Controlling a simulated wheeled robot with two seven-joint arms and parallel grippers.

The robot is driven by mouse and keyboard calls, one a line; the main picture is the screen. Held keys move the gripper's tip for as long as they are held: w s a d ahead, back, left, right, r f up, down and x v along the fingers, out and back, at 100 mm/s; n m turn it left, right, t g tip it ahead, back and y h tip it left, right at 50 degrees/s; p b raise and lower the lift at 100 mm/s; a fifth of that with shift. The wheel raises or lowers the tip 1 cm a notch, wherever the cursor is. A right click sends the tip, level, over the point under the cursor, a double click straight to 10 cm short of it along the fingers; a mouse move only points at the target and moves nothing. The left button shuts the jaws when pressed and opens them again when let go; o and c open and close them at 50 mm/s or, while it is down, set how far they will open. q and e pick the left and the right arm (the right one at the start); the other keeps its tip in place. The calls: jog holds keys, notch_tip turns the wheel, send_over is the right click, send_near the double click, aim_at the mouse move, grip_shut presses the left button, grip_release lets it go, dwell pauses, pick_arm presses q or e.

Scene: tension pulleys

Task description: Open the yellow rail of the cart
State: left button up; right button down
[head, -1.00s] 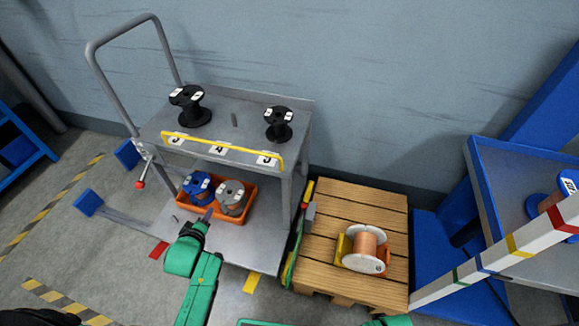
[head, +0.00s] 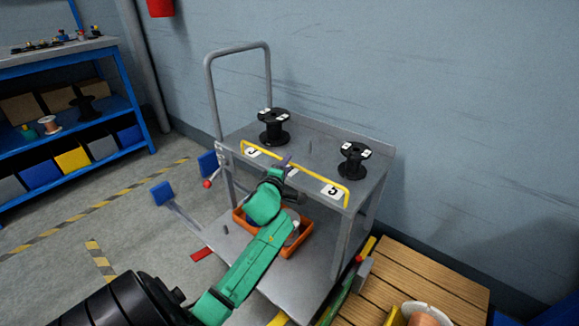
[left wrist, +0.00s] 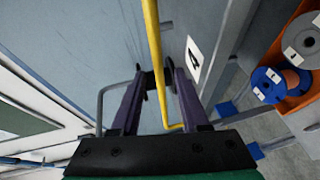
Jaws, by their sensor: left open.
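The grey cart (head: 322,155) stands against the wall in the head view. Its yellow rail (head: 322,176) runs along the front edge of the top shelf, over white number labels. My left gripper (head: 287,162) is at the middle of the rail, its arm reaching up from below. In the left wrist view the rail (left wrist: 154,60) passes between the two spread fingers of the gripper (left wrist: 160,78), with space on both sides. The label 4 (left wrist: 194,61) is right of the fingers. My arm hides part of the cart's front in the head view. My right gripper is not in view.
Two black spools (head: 274,128) (head: 353,161) stand on the cart top. An orange bin (head: 297,240) with spools is on the lower shelf. A wooden pallet (head: 400,270) is at the right, a blue shelf (head: 140,110) at the left. Floor left of the cart is mostly clear.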

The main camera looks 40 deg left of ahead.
pick_arm(q)
jog(key=x, duration=0.2)
jog(key=shift+w+f, duration=0.1)
jog(key=shift+w, duration=0.15)
grip_shut()
jog(key=shift+f, duration=0.1)
dwell(1.1)
